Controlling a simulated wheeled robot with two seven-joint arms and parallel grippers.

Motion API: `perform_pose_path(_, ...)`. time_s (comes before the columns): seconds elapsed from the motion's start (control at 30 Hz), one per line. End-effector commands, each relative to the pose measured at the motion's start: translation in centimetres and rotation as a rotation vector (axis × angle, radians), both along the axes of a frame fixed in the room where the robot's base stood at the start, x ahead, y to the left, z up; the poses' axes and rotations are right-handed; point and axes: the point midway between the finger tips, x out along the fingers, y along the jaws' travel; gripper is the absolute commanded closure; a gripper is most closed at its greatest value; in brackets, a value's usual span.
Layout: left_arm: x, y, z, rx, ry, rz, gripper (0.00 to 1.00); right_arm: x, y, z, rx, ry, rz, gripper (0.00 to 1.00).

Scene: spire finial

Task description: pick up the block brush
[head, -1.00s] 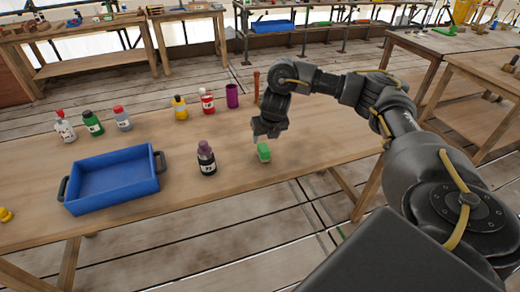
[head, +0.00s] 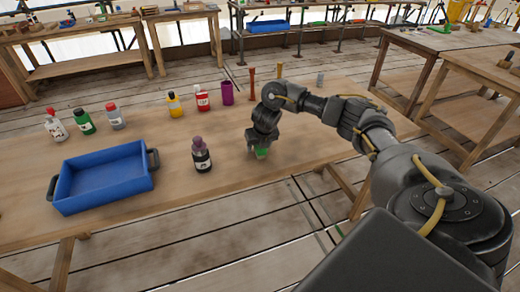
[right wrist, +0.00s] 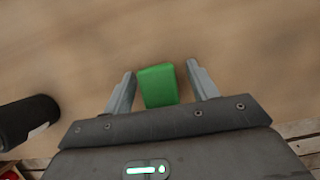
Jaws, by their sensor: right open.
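The block brush shows as a green block (head: 262,152) on the wooden table, near its front edge and right of a dark bottle with a purple top. My right gripper (head: 257,147) is right above it, pointing down, and partly hides it. In the right wrist view the green block (right wrist: 158,86) sits between the two open fingers of the gripper (right wrist: 161,92), with a gap visible on both sides. Any bristles are hidden. My left gripper is in neither view.
The dark bottle (head: 201,155) stands close to the left of the gripper; it also shows in the right wrist view (right wrist: 25,120). A blue tray (head: 103,178) lies further left. Several bottles and a purple cup (head: 227,93) stand behind.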

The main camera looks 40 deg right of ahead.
Motion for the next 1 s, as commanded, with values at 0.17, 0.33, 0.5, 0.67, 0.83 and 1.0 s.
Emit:
perform_pose_path(0.17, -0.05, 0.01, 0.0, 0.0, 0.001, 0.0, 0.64, 0.09, -0.07, -0.27, -0.001, 0.0, 0.0, 0.42)
perform_pose_path(0.33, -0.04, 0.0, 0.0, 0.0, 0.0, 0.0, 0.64, 0.09, -0.06, -0.26, -0.001, 0.0, 0.0, 0.52)
perform_pose_path(0.5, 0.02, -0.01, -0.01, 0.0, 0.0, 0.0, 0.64, 0.08, -0.06, -0.24, -0.001, 0.0, 0.0, 0.75)
perform_pose_path(0.67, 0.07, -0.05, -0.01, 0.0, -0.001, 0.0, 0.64, 0.09, -0.07, -0.21, 0.0, -0.001, -0.001, 0.9)
perform_pose_path(0.83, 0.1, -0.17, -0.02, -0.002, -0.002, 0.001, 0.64, 0.1, -0.06, -0.19, 0.0, -0.001, -0.001, 0.9)
perform_pose_path(1.0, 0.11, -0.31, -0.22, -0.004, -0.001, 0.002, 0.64, 0.17, -0.05, 0.46, 0.0, -0.003, 0.0, 0.9)
